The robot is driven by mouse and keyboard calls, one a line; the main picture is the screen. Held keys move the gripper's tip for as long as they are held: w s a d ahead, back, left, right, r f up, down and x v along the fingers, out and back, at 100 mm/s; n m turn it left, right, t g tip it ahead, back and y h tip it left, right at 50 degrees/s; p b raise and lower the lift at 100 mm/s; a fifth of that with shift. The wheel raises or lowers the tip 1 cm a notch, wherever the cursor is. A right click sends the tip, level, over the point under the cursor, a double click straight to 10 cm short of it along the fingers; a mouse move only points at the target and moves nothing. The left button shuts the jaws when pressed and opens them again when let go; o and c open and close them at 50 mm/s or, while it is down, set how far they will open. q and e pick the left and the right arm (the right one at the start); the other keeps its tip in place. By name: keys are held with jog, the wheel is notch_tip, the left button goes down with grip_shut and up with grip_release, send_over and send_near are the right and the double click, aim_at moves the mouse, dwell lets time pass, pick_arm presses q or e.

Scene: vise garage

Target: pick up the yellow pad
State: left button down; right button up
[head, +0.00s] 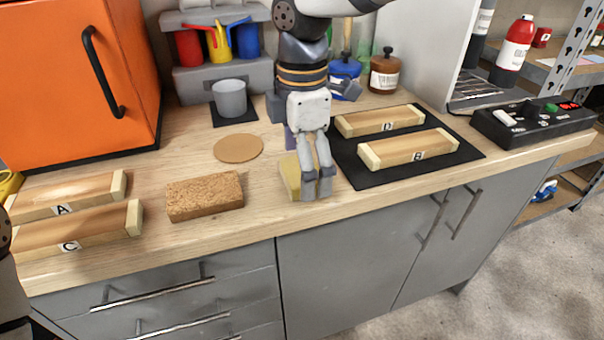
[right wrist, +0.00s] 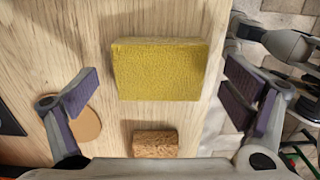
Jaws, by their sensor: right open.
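The yellow pad (head: 290,178) lies on the wooden workbench near its front edge, partly hidden behind my right gripper (head: 318,187) in the head view. In the right wrist view the whole top of the yellow pad (right wrist: 160,70) shows. My right gripper (right wrist: 160,95) points down above the pad, with its fingers wide apart and nothing between them in its grasp. The pad lies between the two finger lines, with a gap on each side. My left gripper is not in view.
A brown cork-like block (head: 205,196) lies left of the pad, and a round cork disc (head: 238,148) behind it. A black mat (head: 375,178) with wooden blocks D (head: 380,121) and B (head: 410,149) is close on the right. Blocks A (head: 65,195) and C (head: 75,230) lie far left.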

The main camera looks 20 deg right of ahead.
jog(key=c, duration=1)
jog(key=shift+c, duration=0.2)
jog(key=shift+r, duration=0.25)
notch_tip(320, 180, up, 3)
jog(key=shift+f, duration=0.15)
jog(key=s+r, duration=0.1)
jog(key=s+a+r, duration=0.1)
jog(key=r, duration=0.1)
jog(key=s+r+p, duration=0.1)
jog(key=r, duration=0.1)
jog(key=shift+s+a+r, duration=0.2)
jog(key=shift+s, duration=0.1)
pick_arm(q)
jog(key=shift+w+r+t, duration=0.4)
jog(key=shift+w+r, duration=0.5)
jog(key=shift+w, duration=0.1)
pick_arm(e)
jog(key=s+a+r, duration=0.3)
jog(key=s+r, duration=0.1)
jog(key=s, duration=0.5)
jog(key=shift+s+a+r, duration=0.2)
jog(key=shift+s+a, duration=0.05)
jog(key=shift+a, duration=0.05)
